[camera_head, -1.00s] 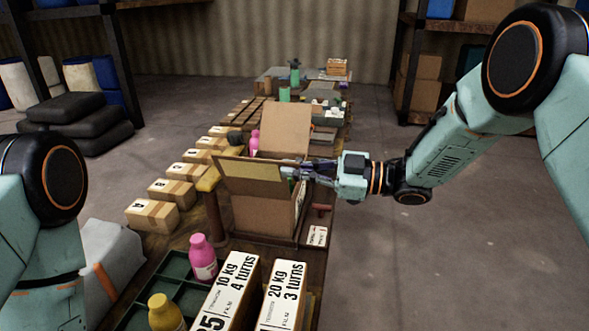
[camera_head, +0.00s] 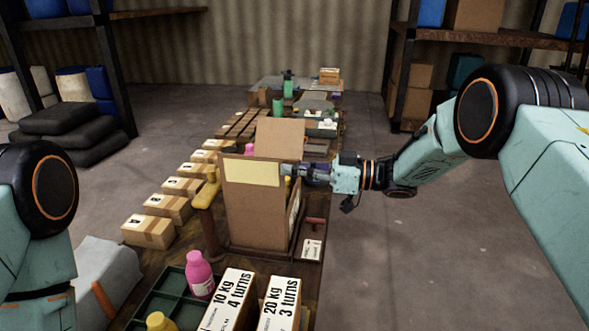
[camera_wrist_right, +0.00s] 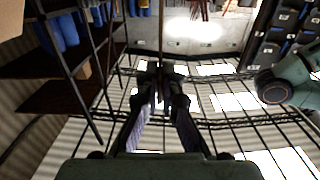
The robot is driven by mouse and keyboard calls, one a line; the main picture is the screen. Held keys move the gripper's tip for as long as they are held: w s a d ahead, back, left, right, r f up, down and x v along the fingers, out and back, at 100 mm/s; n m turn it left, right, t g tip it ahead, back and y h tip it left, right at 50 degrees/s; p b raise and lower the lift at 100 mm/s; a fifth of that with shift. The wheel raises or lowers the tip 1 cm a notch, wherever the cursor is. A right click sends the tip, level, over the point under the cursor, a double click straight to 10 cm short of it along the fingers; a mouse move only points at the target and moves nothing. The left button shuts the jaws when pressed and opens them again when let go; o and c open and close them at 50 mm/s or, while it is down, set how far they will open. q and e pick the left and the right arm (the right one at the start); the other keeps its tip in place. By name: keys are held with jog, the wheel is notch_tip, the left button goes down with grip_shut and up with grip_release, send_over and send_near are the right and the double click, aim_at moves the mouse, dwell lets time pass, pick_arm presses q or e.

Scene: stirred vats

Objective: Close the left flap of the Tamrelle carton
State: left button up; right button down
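The brown carton (camera_head: 258,222) stands open on the bench in the middle of the head view. Its near flap with a pale yellow panel (camera_head: 252,172) stands up, and its far flap (camera_head: 280,138) stands up behind. My right gripper (camera_head: 292,170) reaches in from the right at the near flap's right edge. In the right wrist view its fingers (camera_wrist_right: 162,90) come together around a thin edge-on strip, which looks like the flap. The carton's inside is hidden. My left arm shows at the left, but its gripper is out of view.
Several small boxes (camera_head: 168,207) line the bench's left side. A pink bottle (camera_head: 199,275) stands in the green tray (camera_head: 172,287) in front. Two tall white-faced boxes (camera_head: 232,300) (camera_head: 279,304) stand near it. A yellow-topped post (camera_head: 206,195) is close left of the carton. The right floor is clear.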

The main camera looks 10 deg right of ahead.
jog(key=shift+r, duration=0.15)
jog(key=c, duration=1.5)
grip_release()
jog(key=shift+s, duration=0.15)
jog(key=shift+d, duration=0.15)
jog(key=v, duration=1.1)
jog(key=shift+d, duration=0.3)
